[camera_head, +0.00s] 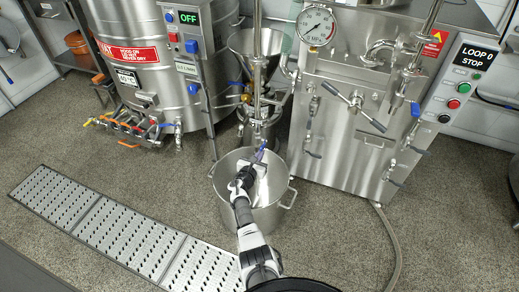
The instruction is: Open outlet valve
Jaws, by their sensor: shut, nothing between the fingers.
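The colloid mill (262,92) stands between the steel vat and the steel cabinet, with a funnel-shaped hopper (258,42) on top. Under the mill, above a steel pot (268,217), a small blue-purple piece (261,151) shows, which looks like the outlet valve's handle. My arm reaches up from the bottom edge over the pot. My gripper (257,163) is shut and empty, at or very close to this handle. I cannot tell whether they touch. My arm hides part of the pot and its inside, and the valve body is too small to make out.
The steel vat (150,70) at the left carries several small valves at its base. The steel cabinet (350,125) at the right has a gauge (316,26) and handles. A perforated drain grate (110,230) crosses the floor at the lower left. A hose (393,240) lies at the right.

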